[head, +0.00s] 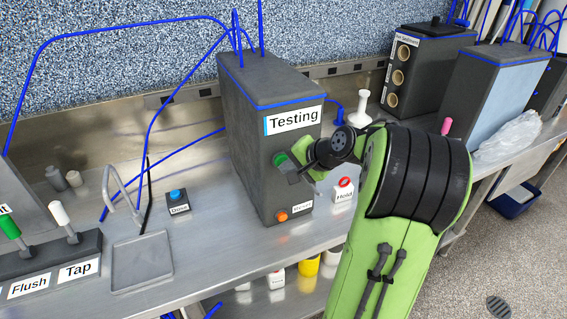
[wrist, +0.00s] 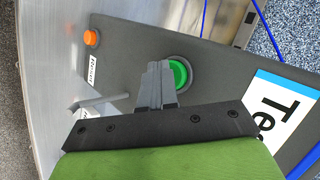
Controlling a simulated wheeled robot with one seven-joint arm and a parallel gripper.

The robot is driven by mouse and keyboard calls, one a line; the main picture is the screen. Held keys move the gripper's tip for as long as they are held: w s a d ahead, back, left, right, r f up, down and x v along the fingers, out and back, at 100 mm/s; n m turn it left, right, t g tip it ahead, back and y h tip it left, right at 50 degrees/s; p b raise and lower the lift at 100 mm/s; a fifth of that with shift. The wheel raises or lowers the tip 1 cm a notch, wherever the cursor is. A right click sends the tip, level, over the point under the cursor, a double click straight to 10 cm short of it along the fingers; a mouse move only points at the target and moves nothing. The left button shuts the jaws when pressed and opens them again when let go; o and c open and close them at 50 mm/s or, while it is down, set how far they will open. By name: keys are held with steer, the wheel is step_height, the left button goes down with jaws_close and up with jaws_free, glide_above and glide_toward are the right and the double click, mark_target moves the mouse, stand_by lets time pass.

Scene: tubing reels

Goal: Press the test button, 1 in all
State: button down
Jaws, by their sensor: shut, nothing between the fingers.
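The dark box labelled "Testing" (head: 247,130) stands on the steel counter. On its front is a round green button (head: 279,159), partly hidden by my gripper in the head view. The green button (wrist: 180,73) shows in the wrist view inside a grey ring. My gripper (head: 289,171) is shut and empty, right in front of the box face. In the wrist view the closed fingertips (wrist: 159,66) overlap the left edge of the green button. I cannot tell whether they touch it.
A blue button (head: 177,195) stands to the left and a red-topped "Hold" item (head: 344,184) to the right. Flush and Tap levers (head: 64,220) and a grey tray (head: 141,264) are at the left. Blue tubes run overhead.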

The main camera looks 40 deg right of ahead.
steer(key=shift+s, duration=0.1)
steer(key=shift+s+a, duration=0.3)
steer(key=shift+s, duration=0.45)
steer(key=s, duration=0.2)
steer(key=s+a, duration=0.1)
steer(key=s, duration=0.1)
steer(key=shift+s+a, duration=0.2)
steer(key=shift+s, duration=0.2)
stand_by(0.5)
